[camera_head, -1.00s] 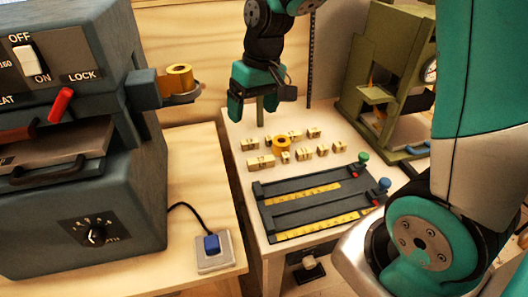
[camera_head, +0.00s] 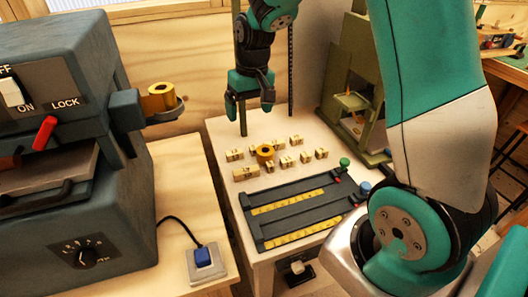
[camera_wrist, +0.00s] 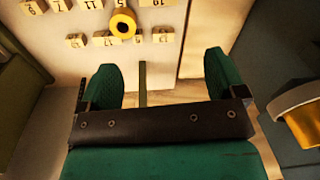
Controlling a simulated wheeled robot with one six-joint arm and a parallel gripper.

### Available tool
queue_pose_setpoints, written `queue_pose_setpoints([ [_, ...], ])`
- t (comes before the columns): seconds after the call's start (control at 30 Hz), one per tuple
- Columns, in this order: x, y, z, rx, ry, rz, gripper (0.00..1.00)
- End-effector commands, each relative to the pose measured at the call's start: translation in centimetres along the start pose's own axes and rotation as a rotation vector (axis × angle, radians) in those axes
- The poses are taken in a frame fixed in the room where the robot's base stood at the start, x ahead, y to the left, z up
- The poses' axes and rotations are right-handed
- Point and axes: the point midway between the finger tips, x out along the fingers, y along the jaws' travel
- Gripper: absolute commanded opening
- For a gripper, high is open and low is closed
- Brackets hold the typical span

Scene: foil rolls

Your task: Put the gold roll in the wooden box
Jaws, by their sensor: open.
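One gold roll (camera_head: 158,98) lies on a round grey holder (camera_head: 165,114) at the side of the grey machine. A gold piece in a grey rim, probably the roll on the holder (camera_wrist: 303,126), shows at the right of the wrist view. My gripper (camera_head: 250,100) is open and empty above the back of the pale table, and between the two rolls in the head view. I cannot make out a wooden box.
The grey machine (camera_head: 60,150) fills the left. A thin olive post (camera_head: 243,119) shows at my gripper. A black tray with yellow rulers (camera_head: 290,215) lies at the table's front. A green press (camera_head: 352,90) stands at right.

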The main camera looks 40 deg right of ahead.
Motion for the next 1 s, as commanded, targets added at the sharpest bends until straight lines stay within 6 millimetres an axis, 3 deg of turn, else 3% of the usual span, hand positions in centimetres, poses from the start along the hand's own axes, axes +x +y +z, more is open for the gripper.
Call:
queue_pose_setpoints([
  [0.03,1.1,2.2,-1.3,0.057,-0.012,0.022,0.89],
  [0.1,2.4,4.6,-2.6,0.118,-0.019,0.051,0.89],
  [0.23,4.0,7.1,-3.6,0.181,-0.028,0.081,0.89],
  [0.43,6.5,7.8,-3.7,0.195,-0.033,0.088,0.89],
  [0.8,14.4,8.3,-3.4,0.192,-0.032,0.087,0.89],
  [1.0,16.3,8.5,-3.4,0.192,-0.029,0.087,0.89],
])
